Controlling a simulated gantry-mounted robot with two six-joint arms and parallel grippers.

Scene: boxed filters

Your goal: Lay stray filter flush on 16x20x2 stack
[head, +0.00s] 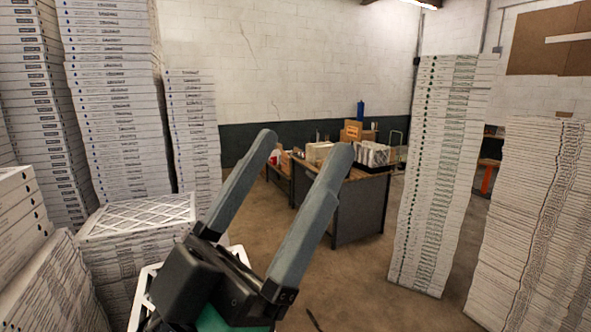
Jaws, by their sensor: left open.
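My left gripper (306,146) is in the foreground with its two grey fingers spread apart and nothing between them. A filter with a white lattice face (140,214) lies on top of a short stack (118,262) to the left of the gripper. I cannot tell whether it is the stray filter, and its right side is near the gripper body. A white-edged piece (143,296) shows behind the gripper's base, mostly hidden. Size labels are too small to read, so I cannot tell which stack is 16x20x2. My right gripper is not in view.
Tall filter stacks stand at the left (110,100) and back left (192,130). Two more stand at the right, a leaning one (440,170) and a wide one (535,220). A desk (358,212) with boxes is behind. Bare floor (375,285) lies right of the gripper.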

